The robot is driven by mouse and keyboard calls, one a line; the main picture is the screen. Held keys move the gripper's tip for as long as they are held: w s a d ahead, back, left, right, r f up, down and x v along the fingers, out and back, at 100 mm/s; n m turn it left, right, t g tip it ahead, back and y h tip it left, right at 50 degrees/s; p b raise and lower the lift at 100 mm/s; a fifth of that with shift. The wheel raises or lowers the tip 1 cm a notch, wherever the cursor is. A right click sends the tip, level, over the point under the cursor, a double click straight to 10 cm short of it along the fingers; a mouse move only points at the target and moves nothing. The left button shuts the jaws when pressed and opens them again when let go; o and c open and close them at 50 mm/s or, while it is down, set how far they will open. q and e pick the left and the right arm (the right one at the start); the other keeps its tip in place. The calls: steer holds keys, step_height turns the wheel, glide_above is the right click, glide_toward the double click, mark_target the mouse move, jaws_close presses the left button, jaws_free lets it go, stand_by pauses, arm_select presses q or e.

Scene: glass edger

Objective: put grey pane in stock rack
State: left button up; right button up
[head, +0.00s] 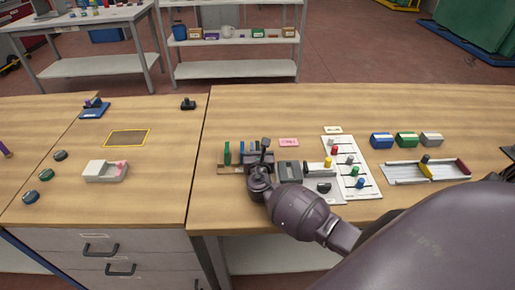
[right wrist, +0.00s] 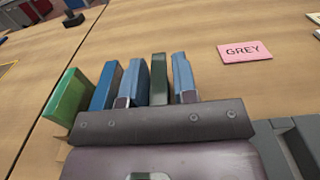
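In the right wrist view a dark grey-green pane (right wrist: 159,78) stands upright between the two fingers of my right gripper (right wrist: 156,100). A gap shows on each side of it, so the gripper is open around it. A green pane (right wrist: 70,95) and a blue pane (right wrist: 106,88) stand upright to its left. In the head view the right gripper (head: 262,160) is over a low wooden rack (head: 230,169), whose right part it hides. The green pane (head: 227,152) is at the rack's left end. My left gripper is not in view.
A pink card (right wrist: 245,52) reading GREY lies behind the rack; it also shows in the head view (head: 289,142). A grey device (head: 289,170) and a white board with coloured knobs (head: 345,168) are close on the right.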

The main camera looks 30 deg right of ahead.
steer(key=shift+o, duration=1.2)
steer(key=shift+r, duration=0.15)
steer(key=shift+s+a+r+p, duration=0.1)
steer(key=shift+s+a+p, duration=0.1)
steer(key=shift+p, duration=0.1)
steer(key=p+v, duration=0.3)
steer(key=v, duration=0.7)
steer(key=shift+d, duration=0.1)
steer(key=shift+p+v, duration=0.35)
steer(key=shift+v, duration=0.45)
